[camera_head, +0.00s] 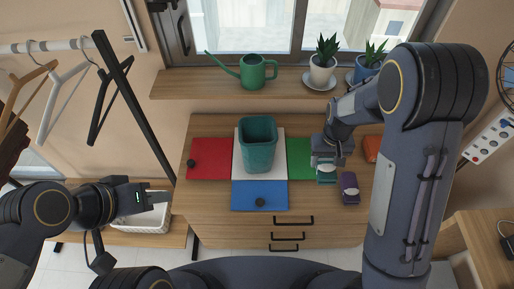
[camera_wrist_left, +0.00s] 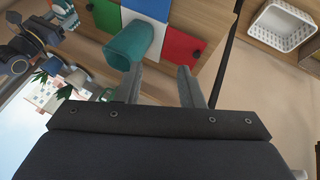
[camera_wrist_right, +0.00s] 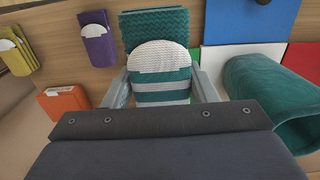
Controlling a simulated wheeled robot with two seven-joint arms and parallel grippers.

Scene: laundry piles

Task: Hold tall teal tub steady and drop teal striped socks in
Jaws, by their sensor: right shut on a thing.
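The tall teal tub (camera_head: 257,145) stands upright on the white square of the dresser top; it also shows in the left wrist view (camera_wrist_left: 131,45) and at the right of the right wrist view (camera_wrist_right: 268,95). The teal striped socks (camera_head: 326,177) are a folded bundle with a white band, right of the tub. My right gripper (camera_head: 327,162) is shut on the socks, with a finger on each side of them in the right wrist view (camera_wrist_right: 160,88). My left gripper (camera_head: 148,196) is open and empty, left of the dresser, apart from the tub.
Purple socks (camera_head: 348,187) lie right of the teal ones, and an orange box (camera_head: 371,148) lies behind. Yellow socks (camera_wrist_right: 17,48) show in the right wrist view. Red, green and blue squares surround the white one. A shelf with a watering can (camera_head: 253,72) and plants runs behind. A white basket (camera_head: 143,217) is at left.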

